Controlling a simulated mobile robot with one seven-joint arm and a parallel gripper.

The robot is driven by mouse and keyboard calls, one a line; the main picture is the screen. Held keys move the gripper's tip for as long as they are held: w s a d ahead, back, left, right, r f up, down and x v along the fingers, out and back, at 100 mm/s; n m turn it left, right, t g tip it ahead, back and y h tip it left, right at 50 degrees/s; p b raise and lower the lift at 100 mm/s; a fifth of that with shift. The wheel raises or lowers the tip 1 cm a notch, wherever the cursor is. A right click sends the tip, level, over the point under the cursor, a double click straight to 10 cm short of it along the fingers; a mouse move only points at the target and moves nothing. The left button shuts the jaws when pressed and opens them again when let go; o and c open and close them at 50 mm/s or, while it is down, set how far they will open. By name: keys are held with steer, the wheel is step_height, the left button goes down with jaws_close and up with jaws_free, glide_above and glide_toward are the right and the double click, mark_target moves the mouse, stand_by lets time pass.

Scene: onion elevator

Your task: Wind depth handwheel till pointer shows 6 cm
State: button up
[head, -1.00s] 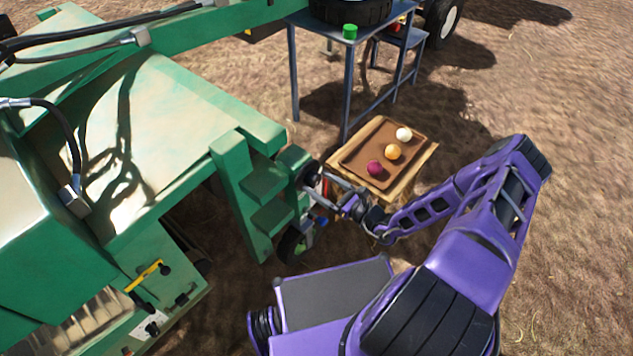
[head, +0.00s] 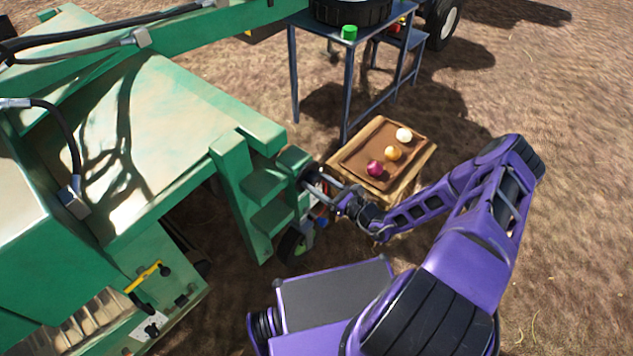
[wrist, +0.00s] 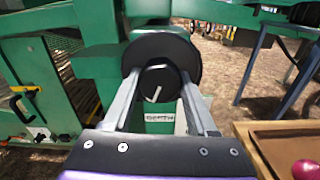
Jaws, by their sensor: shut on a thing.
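The depth handwheel (wrist: 188,52) is a black disc with a round black hub in the middle of the wrist view, on the green machine. It also shows small and dark in the head view (head: 307,176). My gripper (wrist: 158,80) is shut on the hub, one grey finger on each side. A short white line (wrist: 155,94) on the hub points down and slightly left. A pale "DEPTH" label (wrist: 160,117) sits just below the wheel, partly framed by my fingers. I cannot read any centimetre scale or reading. In the head view my gripper (head: 324,182) reaches the wheel from the right.
A wooden crate (head: 428,160) with a brown tray and three onions stands close to the right of my gripper. A blue-grey table (head: 345,75) stands behind it. The green machine (head: 150,150) fills the left. Bare ground is open at the far right.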

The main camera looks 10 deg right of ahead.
steer(key=shift+m, duration=0.4)
steer(key=m, duration=0.6)
steer(key=shift+m, duration=0.3)
steer(key=m, duration=0.6)
steer(key=shift+b, duration=0.4)
steer(key=shift+f+m, duration=0.1)
steer(key=shift+m, duration=0.2)
steer(key=o, duration=1.4)
steer(key=shift+c, duration=0.2)
steer(key=p+v, duration=0.1)
steer(key=v, duration=1.6)
steer(key=shift+s+d, duration=0.15)
